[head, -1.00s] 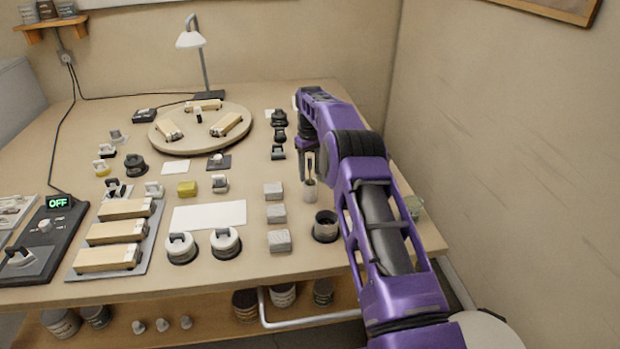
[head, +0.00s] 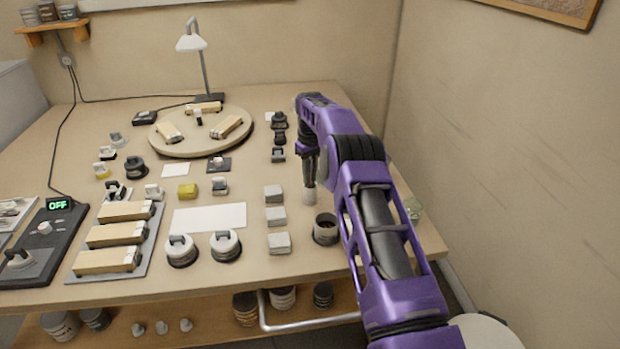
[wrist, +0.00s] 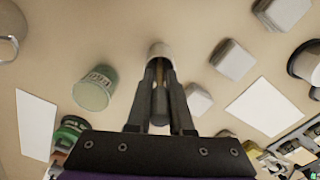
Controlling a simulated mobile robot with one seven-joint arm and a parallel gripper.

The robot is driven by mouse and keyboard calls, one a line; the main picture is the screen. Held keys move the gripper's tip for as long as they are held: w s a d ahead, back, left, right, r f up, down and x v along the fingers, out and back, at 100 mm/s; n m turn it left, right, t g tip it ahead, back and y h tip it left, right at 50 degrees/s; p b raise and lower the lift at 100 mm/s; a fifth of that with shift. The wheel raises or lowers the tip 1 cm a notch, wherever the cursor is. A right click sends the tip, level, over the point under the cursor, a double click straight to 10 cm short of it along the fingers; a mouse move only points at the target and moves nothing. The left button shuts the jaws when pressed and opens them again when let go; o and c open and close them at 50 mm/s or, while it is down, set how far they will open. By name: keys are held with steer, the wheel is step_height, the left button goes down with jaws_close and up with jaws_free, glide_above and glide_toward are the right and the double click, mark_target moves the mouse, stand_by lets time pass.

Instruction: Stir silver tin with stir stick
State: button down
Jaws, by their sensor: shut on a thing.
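My gripper (head: 309,184) points down over a small pale cup (head: 310,196), just behind the open grey tin (head: 325,229) with dark contents, which looks like the silver tin. In the wrist view, my gripper (wrist: 159,122) is shut on the stir stick (wrist: 158,72), whose wooden shaft shows between the fingers. The stick runs down to the pale cup (wrist: 160,50), and its lower end is hidden there. In the head view the fingers hide the stick. The stick and gripper are apart from the grey tin.
Grey blocks (head: 276,217) stand in a row left of the cup and tin. A greenish jar (head: 413,209) stands right of my arm. A white sheet (head: 208,217) lies left of the blocks. The wall (head: 500,150) is close on the right.

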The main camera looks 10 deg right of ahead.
step_height(320, 180, up, 9)
steer(key=shift+r+p, duration=0.1)
steer(key=shift+p, duration=0.75)
steer(key=shift+s+r, duration=0.25)
steer(key=shift+r, duration=0.35)
steer(key=s+d+r, duration=0.1)
steer(key=s+d, duration=0.1)
steer(key=s, duration=1.3)
step_height(320, 180, down, 11)
steer(key=b, duration=0.6)
steer(key=shift+w, duration=0.25)
steer(key=shift+w+r, duration=0.1)
